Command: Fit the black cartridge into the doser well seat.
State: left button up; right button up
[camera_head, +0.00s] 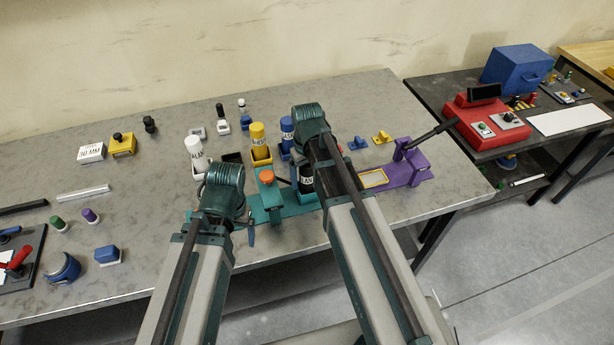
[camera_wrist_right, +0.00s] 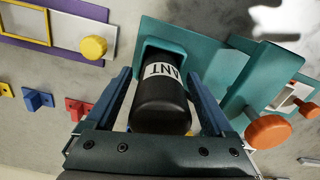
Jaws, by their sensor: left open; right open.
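The black cartridge (camera_head: 306,180) with a white label stands upright at the teal doser (camera_head: 285,208) in the head view, partly hidden by my right arm. In the right wrist view the cartridge (camera_wrist_right: 160,105) has its far end inside the teal well seat (camera_wrist_right: 172,47). I cannot tell whether it is fully down. My right gripper (camera_wrist_right: 163,80) is open, with its blue fingers on either side of the cartridge. My left gripper (camera_head: 250,232) is open and empty, left of the doser near the table's front edge.
An orange knob (camera_head: 267,176) stands on the doser, left of the cartridge. Yellow (camera_head: 258,133), white (camera_head: 194,150) and blue (camera_head: 287,130) cartridges stand behind it. A purple fixture (camera_head: 412,170) with a black lever is on the right. The table's left middle has free room.

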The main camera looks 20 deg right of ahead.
notch_tip(320, 180, up, 12)
jog(key=p, duration=1.1)
pick_arm(q)
notch_tip(320, 180, up, 12)
jog(key=shift+f, duration=0.2)
pick_arm(e)
jog(key=shift+f, duration=0.15)
pick_arm(q)
notch_tip(320, 180, down, 12)
jog(key=b, duration=1.2)
pick_arm(e)
notch_tip(320, 180, down, 12)
jog(key=shift+f, duration=0.1)
pick_arm(q)
jog(key=shift+r, duration=0.15)
pick_arm(e)
jog(key=shift+r, duration=0.2)
